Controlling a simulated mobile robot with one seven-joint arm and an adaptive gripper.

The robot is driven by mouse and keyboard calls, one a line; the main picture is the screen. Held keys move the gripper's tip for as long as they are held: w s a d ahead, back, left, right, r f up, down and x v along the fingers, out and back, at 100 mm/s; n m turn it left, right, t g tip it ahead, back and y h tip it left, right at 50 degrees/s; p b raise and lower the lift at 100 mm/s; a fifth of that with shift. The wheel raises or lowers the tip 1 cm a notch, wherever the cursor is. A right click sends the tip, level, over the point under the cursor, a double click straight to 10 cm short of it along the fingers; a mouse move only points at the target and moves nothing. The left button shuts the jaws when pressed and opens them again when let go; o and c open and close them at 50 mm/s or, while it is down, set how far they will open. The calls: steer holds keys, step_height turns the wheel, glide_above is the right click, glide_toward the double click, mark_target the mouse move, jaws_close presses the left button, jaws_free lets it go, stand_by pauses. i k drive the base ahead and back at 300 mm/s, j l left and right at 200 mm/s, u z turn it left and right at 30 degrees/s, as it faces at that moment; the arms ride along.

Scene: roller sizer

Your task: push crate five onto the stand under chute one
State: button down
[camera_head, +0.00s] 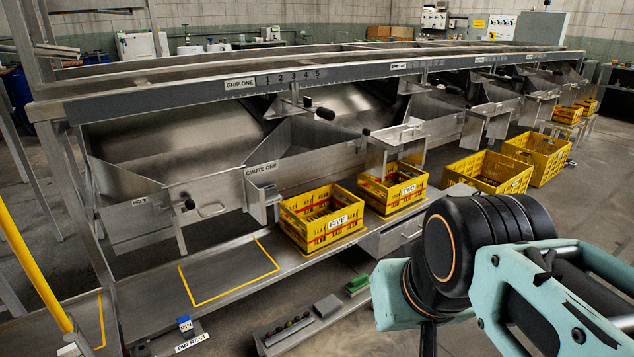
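Crate five (320,221) is a yellow crate with red marks and a white FIVE label. It stands upright on the steel shelf, just right of a yellow outlined rectangle. That outline marks the stand (228,272), which is bare, below and left of the chute one (283,160) sign. Crate two (392,188) stands behind and right of crate five with a small gap or contact; I cannot tell which. My arm shows at the lower right, apart from the crates. My gripper is out of view.
A low tray (297,331) with small balls and a grey block lies in front. More yellow crates (487,171) stand to the right. A yellow pole (33,264) rises at left. Floor is open at right.

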mark_target(343, 218)
steer(key=i+l+u, duration=0.1)
steer(key=i+l, duration=0.35)
steer(key=i+l+u, duration=0.1)
steer(key=i+l, duration=0.3)
steer(key=i+l+u, duration=0.1)
steer(key=i+l, duration=0.35)
steer(key=l, duration=0.2)
steer(key=i+l+u, duration=0.1)
steer(key=i+l, duration=0.25)
steer(key=l, duration=0.2)
steer(key=i+l, duration=0.15)
steer(key=l, duration=0.2)
steer(key=i+l, duration=0.2)
steer(key=l, duration=0.15)
steer(key=i+l+u, duration=0.15)
steer(key=i+j, duration=0.05)
